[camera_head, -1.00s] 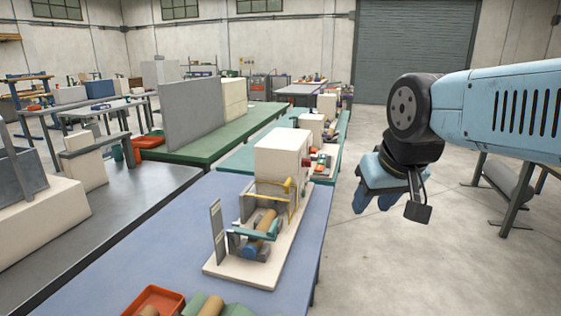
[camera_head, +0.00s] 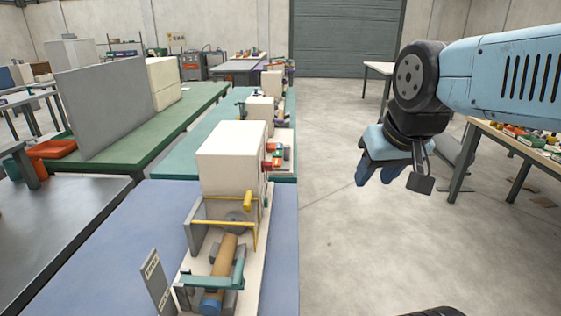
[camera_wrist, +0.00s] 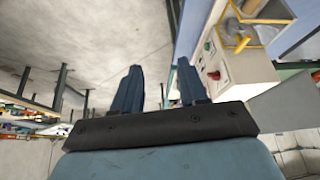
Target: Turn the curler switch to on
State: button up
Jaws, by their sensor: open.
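The spiral winder (camera_head: 232,150) stands on the blue table. It has a cream housing, a yellow guard frame (camera_head: 222,222) and a brown roller (camera_head: 222,255). In the wrist view the machine's side panel (camera_wrist: 226,66) carries a red control (camera_wrist: 213,76) and a dark green one (camera_wrist: 207,45). I cannot tell which is the curler switch, or its setting. My gripper (camera_head: 376,180) hangs over the floor to the right of the machine, clear of it. Its two blue fingers show apart and empty in the wrist view (camera_wrist: 158,82).
The blue table (camera_head: 115,240) runs along the left, with a teal table (camera_head: 205,135) and a green table (camera_head: 195,100) beyond. The floor (camera_head: 350,250) right of the blue table is open. A wooden table with clutter (camera_head: 510,138) stands at the far right.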

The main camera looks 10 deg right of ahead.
jog(key=shift+w, duration=0.15)
jog(key=m+g+y, duration=0.2)
jog(key=m+y, duration=1)
jog(key=y, duration=0.6)
send_near(267, 166)
jog(key=w+d+f, duration=0.1)
jog(key=d, duration=0.5)
jog(key=w+a, duration=0.2)
jog(key=a, duration=1.1)
jog(key=shift+w, duration=0.4)
jog(key=shift+a, duration=0.1)
